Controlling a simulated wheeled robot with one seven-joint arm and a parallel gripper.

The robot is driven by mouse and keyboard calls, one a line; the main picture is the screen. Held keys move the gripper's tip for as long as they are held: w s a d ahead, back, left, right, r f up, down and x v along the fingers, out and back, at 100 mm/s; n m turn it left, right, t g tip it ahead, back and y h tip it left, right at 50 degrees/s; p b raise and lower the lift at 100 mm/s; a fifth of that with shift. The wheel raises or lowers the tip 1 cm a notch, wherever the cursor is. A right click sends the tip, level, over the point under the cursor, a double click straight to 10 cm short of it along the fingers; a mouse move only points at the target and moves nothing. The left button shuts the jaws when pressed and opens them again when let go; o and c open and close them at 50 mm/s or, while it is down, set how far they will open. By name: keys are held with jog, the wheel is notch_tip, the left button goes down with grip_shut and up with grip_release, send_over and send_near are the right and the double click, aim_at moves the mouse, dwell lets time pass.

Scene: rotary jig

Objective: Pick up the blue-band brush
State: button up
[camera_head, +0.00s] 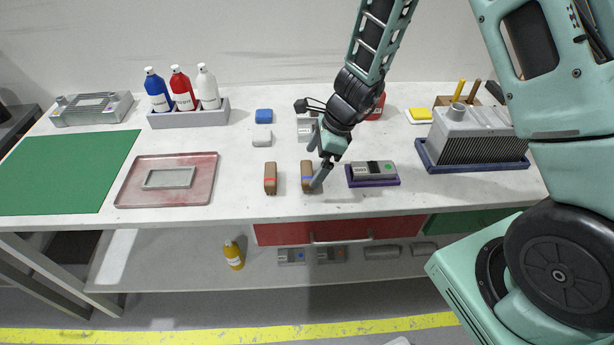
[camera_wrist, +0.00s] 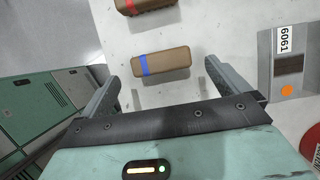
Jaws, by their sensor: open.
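The blue-band brush (camera_head: 307,175) is a brown block with a blue band, lying on the white bench near its front edge. It also shows in the wrist view (camera_wrist: 165,64), lying just beyond the space between the fingertips. My gripper (camera_head: 315,166) is open above and beside the brush and partly overlaps its right side in the head view. In the wrist view its two fingers (camera_wrist: 162,82) are spread wide with nothing between them. A similar brown brush with a red band (camera_head: 270,178) lies to the left, and its lower part shows at the top of the wrist view (camera_wrist: 145,4).
A grey block on a purple base (camera_head: 372,181) stands right of the brush. A red tray (camera_head: 131,192) and green mat (camera_head: 50,190) lie left. Bottles in a grey holder (camera_head: 190,119) stand behind.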

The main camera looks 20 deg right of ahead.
aim_at(308, 171)
jog(key=x, duration=0.5)
jog(key=shift+w, duration=0.1)
jog(key=shift+r, duration=0.1)
jog(key=c, duration=1)
jog(key=shift+c, duration=0.2)
notch_tip(308, 171, up, 10)
jog(key=shift+p, duration=0.9)
